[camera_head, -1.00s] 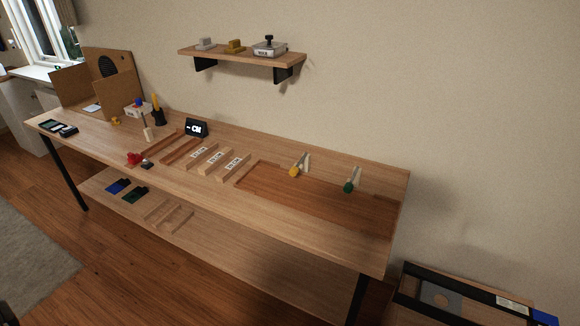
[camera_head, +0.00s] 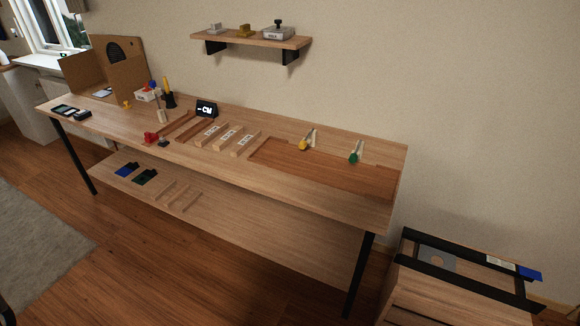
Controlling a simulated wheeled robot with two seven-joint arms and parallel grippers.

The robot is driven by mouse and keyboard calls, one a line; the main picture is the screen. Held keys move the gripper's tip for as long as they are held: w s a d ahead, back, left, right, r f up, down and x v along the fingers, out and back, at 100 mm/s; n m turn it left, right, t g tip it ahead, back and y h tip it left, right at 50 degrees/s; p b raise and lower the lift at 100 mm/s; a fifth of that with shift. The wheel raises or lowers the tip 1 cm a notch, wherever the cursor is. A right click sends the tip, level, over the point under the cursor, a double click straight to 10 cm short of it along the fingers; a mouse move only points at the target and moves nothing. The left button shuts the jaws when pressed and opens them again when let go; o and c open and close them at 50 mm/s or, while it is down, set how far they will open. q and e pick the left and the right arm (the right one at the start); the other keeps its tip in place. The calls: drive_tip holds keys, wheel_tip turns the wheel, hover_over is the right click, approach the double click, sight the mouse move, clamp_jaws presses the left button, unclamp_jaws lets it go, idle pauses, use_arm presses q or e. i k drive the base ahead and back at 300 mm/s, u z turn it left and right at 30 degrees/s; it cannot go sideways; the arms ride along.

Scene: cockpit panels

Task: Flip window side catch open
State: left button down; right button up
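The window (camera_head: 48,24) is at the far upper left, with a white frame and greenery behind the glass. It is cut off by the picture's top edge. A small green thing (camera_head: 63,55) shows near its sill; I cannot tell whether it is the side catch. No catch can be made out clearly at this distance. Neither of my grippers is in view.
A long wooden workbench (camera_head: 330,204) with tools and blocks stands along the wall. A wall shelf (camera_head: 240,38) hangs above it. A wooden cabinet (camera_head: 440,292) stands at the lower right. Open wooden floor (camera_head: 190,275) lies in front of the bench, with a grey rug (camera_head: 40,215) at left.

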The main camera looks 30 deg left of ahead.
sight(303, 143)
drive_tip(key=k, duration=0.9)
drive_tip(key=u, duration=0.5)
drive_tip(key=i, duration=0.7)
drive_tip(key=u, duration=0.45)
drive_tip(key=i, duration=1)
drive_tip(key=z, duration=0.95)
drive_tip(key=i, duration=0.5)
drive_tip(key=z, duration=0.45)
